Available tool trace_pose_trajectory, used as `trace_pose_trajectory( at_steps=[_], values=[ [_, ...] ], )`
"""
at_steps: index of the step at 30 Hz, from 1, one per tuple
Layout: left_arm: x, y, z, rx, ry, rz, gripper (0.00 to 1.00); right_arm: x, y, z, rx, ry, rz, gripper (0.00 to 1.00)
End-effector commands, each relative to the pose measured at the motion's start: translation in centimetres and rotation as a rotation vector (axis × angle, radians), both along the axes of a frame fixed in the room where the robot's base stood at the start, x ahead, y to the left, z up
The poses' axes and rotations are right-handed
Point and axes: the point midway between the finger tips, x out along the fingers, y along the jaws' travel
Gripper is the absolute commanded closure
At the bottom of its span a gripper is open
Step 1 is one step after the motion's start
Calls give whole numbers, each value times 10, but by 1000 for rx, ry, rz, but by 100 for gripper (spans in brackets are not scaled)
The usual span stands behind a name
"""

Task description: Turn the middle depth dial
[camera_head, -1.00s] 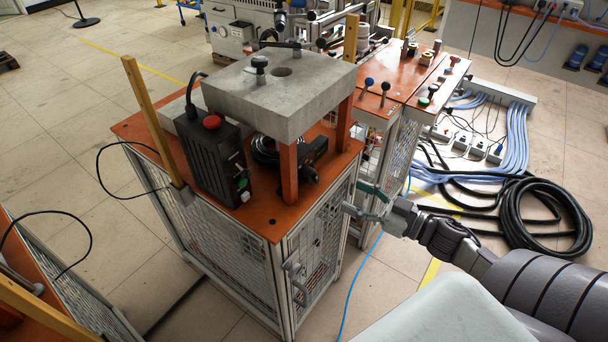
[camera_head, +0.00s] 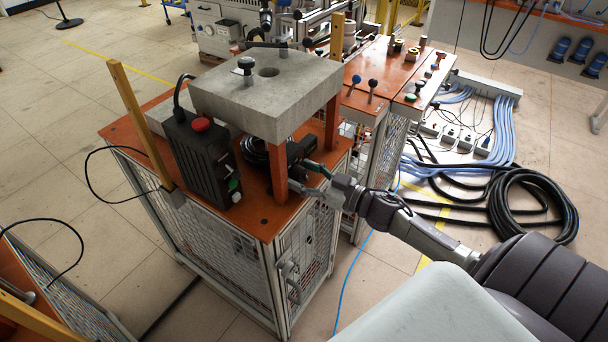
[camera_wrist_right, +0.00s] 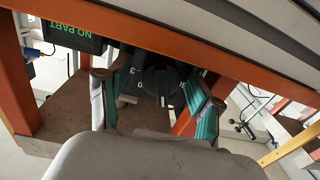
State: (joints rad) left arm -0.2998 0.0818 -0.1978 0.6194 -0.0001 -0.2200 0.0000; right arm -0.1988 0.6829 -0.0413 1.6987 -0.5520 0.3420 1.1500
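A dark dial (camera_wrist_right: 160,82) with white marks, a 0 and a 3 among them, shows in the right wrist view, upside down and partly in shadow. It belongs to the black unit (camera_head: 297,151) under the grey block in the head view; there my gripper hides the dial. My right gripper (camera_head: 309,180) is at the front of this unit, beside an orange post. In the right wrist view its two green-padded fingers (camera_wrist_right: 156,92) are spread, one on each side of the dial. I cannot tell whether they touch it. My left gripper is not in view.
The thick grey block (camera_head: 265,95) lies above the unit on orange posts (camera_head: 279,172). A black control box (camera_head: 203,158) with a red button stands left. A screen (camera_wrist_right: 73,33) reads NO PART. A wooden post (camera_head: 140,122) rises at the left. Black cable coils (camera_head: 540,205) lie right.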

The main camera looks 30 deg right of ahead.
Motion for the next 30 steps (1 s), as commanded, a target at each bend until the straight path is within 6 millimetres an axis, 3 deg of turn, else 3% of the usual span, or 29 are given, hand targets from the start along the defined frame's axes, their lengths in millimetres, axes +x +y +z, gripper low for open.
trace_pose_trajectory(
  at_steps=[1,11,20,30],
  values=[
    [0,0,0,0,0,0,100,0,0,0,0,0,0,41],
    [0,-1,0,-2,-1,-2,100,0,0,0,0,-1,0,94],
    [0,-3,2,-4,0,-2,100,0,0,1,-39,-17,0,94],
    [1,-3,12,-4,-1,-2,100,0,1,2,-251,-105,1,94]
  ],
)
